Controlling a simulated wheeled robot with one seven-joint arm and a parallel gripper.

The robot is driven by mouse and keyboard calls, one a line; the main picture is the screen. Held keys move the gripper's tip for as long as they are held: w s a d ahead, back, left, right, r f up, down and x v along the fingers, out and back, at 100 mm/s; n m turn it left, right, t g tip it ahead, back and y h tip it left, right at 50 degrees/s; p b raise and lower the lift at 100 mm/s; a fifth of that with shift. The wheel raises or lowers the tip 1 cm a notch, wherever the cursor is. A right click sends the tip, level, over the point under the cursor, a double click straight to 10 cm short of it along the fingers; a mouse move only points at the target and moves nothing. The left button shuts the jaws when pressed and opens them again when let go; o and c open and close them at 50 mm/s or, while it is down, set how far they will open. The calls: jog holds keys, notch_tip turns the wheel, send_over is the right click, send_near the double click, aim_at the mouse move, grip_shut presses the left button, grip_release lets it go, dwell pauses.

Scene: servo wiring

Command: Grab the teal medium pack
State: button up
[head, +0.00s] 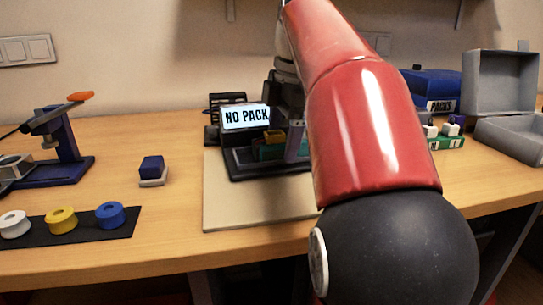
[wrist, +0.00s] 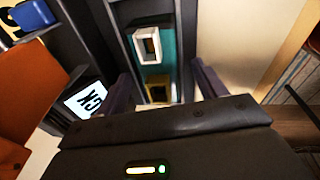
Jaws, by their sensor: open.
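The teal pack (wrist: 170,45) sits in a dark tray, with a white-framed socket and a yellow socket on its top. In the head view my gripper (head: 296,145) is largely hidden by my red arm. I cannot tell whether the fingers touch the pack.
A lit sign reading NO PACK (head: 246,117) stands behind the dark tray (head: 245,170) on a pale board (head: 260,212). A green pack (head: 450,143), a blue PACKS bin (head: 432,88) and a grey open case (head: 498,85) stand right. Tape rolls (head: 60,220) lie left.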

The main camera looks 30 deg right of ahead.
jog(key=c, duration=1.5)
jog(key=shift+r, duration=0.1)
grip_shut()
